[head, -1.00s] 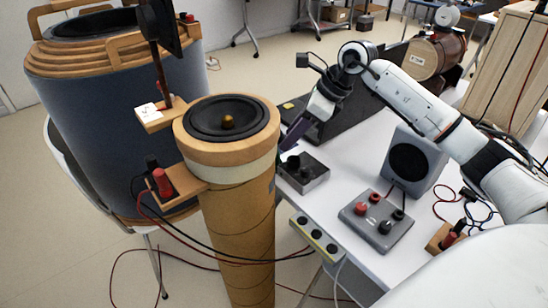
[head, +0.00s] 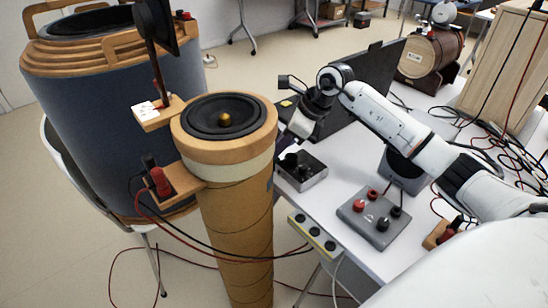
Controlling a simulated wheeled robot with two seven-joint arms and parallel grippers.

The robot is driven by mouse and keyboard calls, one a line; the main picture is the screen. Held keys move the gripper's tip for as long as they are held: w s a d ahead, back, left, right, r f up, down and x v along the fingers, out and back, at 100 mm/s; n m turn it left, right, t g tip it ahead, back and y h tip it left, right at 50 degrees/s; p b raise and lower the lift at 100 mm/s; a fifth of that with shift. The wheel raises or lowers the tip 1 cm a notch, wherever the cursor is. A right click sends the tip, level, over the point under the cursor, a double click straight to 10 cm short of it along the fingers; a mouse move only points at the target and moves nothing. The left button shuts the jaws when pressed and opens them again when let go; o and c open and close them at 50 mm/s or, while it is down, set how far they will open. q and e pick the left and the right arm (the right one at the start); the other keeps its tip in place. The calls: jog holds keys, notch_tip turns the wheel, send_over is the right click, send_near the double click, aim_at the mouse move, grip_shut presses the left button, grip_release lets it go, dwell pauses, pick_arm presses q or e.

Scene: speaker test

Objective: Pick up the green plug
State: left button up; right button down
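I cannot make out a green plug in the head view. My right arm comes in from the right, and its gripper (head: 287,143) is over the table's left edge, just right of the cardboard-tube speaker (head: 235,195) and close above a small grey box with black knobs (head: 305,173). The fingers are small, dark and partly lost against the things behind them, so I cannot tell whether they are open or shut, or whether they hold anything. My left gripper is not in view.
A grey terminal box with red and black posts (head: 374,218) is on the white table (head: 330,200). A pale power strip (head: 312,234) hangs at the table's edge. A dark panel (head: 360,95) stands behind my arm. Loose cables lie at right.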

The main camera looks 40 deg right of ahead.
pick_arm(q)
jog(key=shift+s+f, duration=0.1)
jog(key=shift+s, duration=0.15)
pick_arm(e)
jog(key=shift+r, duration=0.1)
